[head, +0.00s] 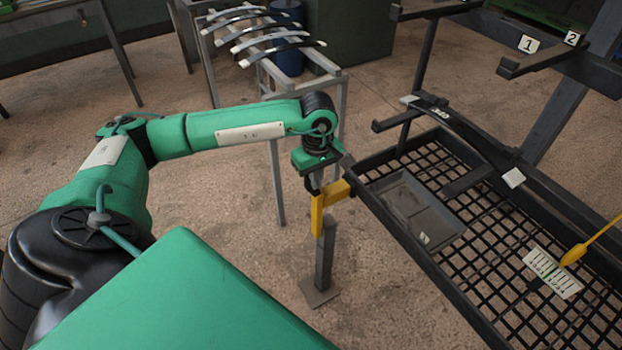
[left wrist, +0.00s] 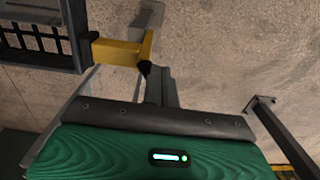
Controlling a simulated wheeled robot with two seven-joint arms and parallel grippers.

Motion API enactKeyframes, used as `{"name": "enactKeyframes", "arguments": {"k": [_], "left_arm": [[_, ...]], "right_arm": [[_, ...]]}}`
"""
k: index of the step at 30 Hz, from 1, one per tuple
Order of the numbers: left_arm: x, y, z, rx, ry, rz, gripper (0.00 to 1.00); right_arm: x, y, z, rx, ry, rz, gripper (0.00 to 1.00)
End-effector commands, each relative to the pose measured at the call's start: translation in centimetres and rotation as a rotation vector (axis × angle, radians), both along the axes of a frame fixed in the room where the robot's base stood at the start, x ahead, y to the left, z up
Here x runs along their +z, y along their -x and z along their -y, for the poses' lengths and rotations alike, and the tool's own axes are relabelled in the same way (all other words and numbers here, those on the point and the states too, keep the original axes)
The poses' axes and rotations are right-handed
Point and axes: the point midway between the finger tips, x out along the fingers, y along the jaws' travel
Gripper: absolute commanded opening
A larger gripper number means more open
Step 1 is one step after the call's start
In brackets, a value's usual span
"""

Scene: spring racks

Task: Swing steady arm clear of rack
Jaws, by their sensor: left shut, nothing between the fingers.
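In the left wrist view the yellow bar (left wrist: 116,51) meets the rack corner (left wrist: 84,48) at upper left. My left gripper (head: 316,181) points down just above the yellow upright, shut and empty. In the left wrist view its fingers (left wrist: 159,86) are close to the yellow part; I cannot tell whether they touch. My right gripper is not in view.
A dark post (head: 325,252) on a floor plate stands below the yellow arm. On the rack are a grey tray (head: 408,205), a white slotted card (head: 551,273) and a yellow-handled tool (head: 575,254). A stand with curved leaf springs (head: 262,42) is behind.

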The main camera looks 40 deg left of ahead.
Motion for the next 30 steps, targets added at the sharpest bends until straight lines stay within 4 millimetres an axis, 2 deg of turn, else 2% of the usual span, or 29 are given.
{"name": "enactKeyframes", "arguments": {"k": [30], "left_arm": [[0.0, -1.6, -3.9, 0.003, -0.001, 0.002, 0.00]], "right_arm": [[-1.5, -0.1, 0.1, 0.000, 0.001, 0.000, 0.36]]}}
